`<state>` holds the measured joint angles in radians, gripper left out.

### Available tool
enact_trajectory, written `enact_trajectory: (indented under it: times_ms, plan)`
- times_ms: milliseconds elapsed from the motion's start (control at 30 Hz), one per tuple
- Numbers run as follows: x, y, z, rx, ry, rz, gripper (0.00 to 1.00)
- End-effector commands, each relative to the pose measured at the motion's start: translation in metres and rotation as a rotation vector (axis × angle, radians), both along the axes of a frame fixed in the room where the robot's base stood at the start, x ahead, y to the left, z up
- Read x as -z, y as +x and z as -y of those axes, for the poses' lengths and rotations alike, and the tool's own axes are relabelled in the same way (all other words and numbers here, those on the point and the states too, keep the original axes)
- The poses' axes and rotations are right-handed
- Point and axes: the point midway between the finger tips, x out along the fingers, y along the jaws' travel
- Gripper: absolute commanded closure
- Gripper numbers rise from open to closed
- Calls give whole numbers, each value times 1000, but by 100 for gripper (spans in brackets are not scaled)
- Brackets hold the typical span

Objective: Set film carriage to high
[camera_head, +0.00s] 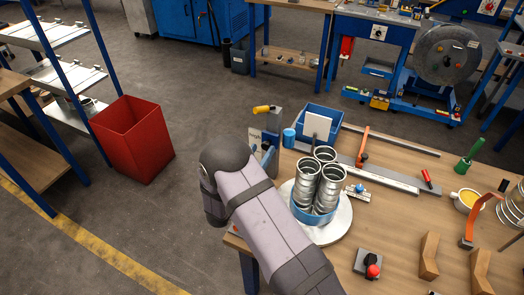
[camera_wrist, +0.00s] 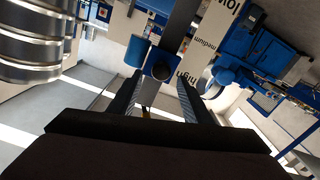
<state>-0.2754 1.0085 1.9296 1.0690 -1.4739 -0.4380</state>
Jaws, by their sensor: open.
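In the wrist view, my gripper (camera_wrist: 157,88) is open. Its two dark fingers stand either side of a blue carriage block (camera_wrist: 160,66) with a round end, by a dark mast (camera_wrist: 182,22). I cannot tell whether they touch it. A blue cylinder (camera_wrist: 136,51) is beside the block. The white scale plate (camera_wrist: 204,52) shows upside down; the block appears about level with its "high" mark, though the angle makes this unsure. In the head view, the mast (camera_head: 275,121) stands at the table's left end, partly hidden by my arm, which also hides my gripper.
Shiny spiral ducts (camera_head: 332,184) stand on a round turntable (camera_head: 339,231) right of the mast; they are close in the wrist view (camera_wrist: 28,45). A blue bin (camera_head: 322,121) is behind. A red button box (camera_head: 368,265) is in front. A red bin (camera_head: 133,140) stands on the floor at left.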

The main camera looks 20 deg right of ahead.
Motion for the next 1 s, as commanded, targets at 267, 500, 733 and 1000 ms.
enact_trajectory:
  times_ms: [267, 500, 733, 1000]
  plan:
    - [1, -27, -28, -4, -1, 2, 56]
    - [-1, -39, -39, -1, -1, 3, 56]
    - [-1, -40, -40, 0, -1, 2, 56]
    - [-1, -40, -40, 0, -1, 2, 56]
